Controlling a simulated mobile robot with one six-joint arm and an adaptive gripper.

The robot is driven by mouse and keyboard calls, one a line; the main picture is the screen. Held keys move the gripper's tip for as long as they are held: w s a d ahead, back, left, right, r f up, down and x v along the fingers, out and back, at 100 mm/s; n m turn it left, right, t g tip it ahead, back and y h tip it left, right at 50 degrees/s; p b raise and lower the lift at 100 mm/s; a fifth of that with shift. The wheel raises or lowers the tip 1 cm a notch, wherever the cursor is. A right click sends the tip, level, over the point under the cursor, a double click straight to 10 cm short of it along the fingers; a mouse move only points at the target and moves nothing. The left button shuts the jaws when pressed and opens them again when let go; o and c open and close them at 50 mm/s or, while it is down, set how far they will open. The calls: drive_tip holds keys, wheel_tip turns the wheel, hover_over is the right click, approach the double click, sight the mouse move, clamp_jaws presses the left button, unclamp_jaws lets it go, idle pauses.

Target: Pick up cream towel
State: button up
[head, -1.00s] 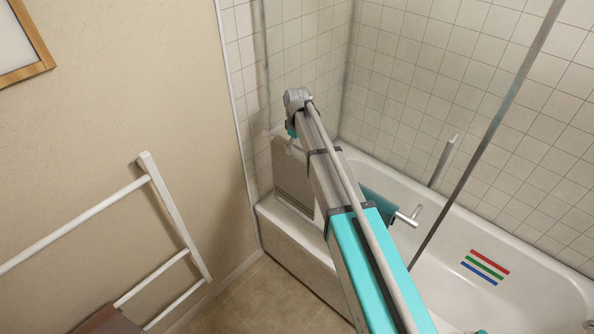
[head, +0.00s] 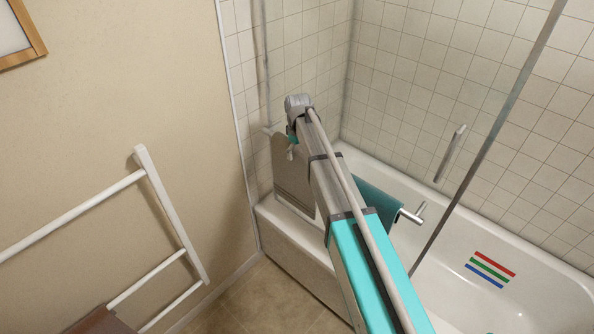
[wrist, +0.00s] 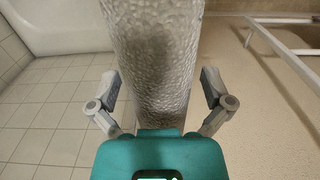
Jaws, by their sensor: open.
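The cream towel (head: 292,178), greyish-beige with faint bands, hangs at the far end of the tub, partly hidden by my arm. In the wrist view a pale, bumpy-textured strip (wrist: 152,40), which looks like this towel close up, runs from the top edge down between my fingers. My gripper (wrist: 160,75) is open, with one finger on each side of the strip and gaps showing. In the head view my gripper (head: 291,148) is small, just in front of the towel's upper part; whether it touches is not clear.
A teal towel (head: 378,206) hangs right of my arm beside a protruding bar end (head: 413,214). The white bathtub (head: 540,285) and a glass panel edge (head: 480,155) lie to the right. A white rack (head: 170,215) with a brown cloth (head: 105,320) leans at left.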

drive_tip(key=shift+f, duration=0.35)
idle(0.4)
drive_tip(key=c, duration=1.2)
drive_tip(key=shift+r, duration=0.15)
drive_tip(key=shift+s+a+r+p, duration=0.1)
drive_tip(key=shift+s+r+p, duration=0.1)
drive_tip(key=shift+r+p, duration=0.25)
wheel_tip(320, 180, up, 11)
drive_tip(key=p, duration=1.1)
drive_tip(key=s+a, duration=1.2)
drive_tip(key=s, duration=0.3)
drive_tip(key=shift+s+f+b, duration=0.2)
drive_tip(key=shift+f+b, duration=0.15)
